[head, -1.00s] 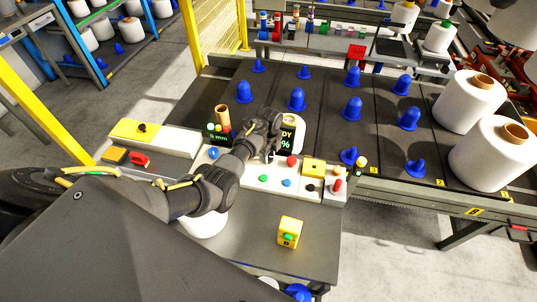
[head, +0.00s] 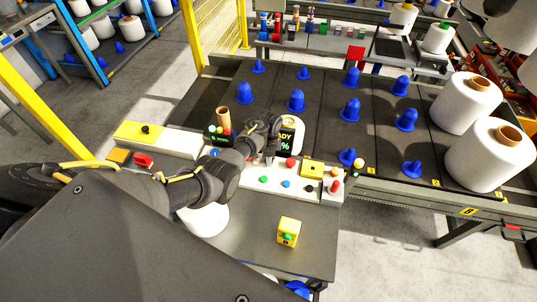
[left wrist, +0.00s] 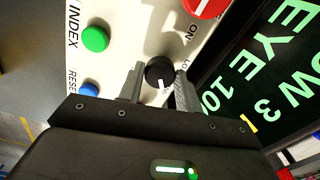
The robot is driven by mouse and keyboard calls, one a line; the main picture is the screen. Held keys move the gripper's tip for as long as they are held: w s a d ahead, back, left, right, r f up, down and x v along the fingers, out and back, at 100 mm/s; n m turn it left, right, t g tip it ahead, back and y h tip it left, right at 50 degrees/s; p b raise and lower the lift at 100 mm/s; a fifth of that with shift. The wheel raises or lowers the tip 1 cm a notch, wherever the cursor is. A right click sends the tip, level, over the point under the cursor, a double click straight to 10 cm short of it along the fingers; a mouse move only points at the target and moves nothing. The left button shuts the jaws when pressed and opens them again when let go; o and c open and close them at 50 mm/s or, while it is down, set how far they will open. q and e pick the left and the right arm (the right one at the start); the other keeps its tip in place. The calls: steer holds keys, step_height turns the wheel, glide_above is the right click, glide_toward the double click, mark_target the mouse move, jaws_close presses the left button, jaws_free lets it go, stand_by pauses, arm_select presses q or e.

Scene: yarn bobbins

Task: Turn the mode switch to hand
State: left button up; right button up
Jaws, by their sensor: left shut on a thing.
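The black round switch knob (left wrist: 159,72) with a white pointer line sits on the white control panel (left wrist: 125,18) in the left wrist view. My left gripper (left wrist: 158,85) has one finger on each side of the knob and is shut on it. In the head view my left gripper (head: 268,154) reaches down to the panel's left part, and the knob is hidden there. My right gripper is not in view.
A red knob (left wrist: 203,5), a green button (left wrist: 96,39) and a blue button (left wrist: 89,90) sit close to the fingers. A dark display (left wrist: 262,80) with green text stands beside them. A yellow box (head: 289,231) stands on the grey table in front.

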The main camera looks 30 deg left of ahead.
arm_select(q)
steer(key=shift+n, duration=0.8)
steer(key=o, duration=1)
step_height(320, 180, up, 11)
steer(key=shift+p, duration=0.3)
steer(key=shift+f, duration=0.1)
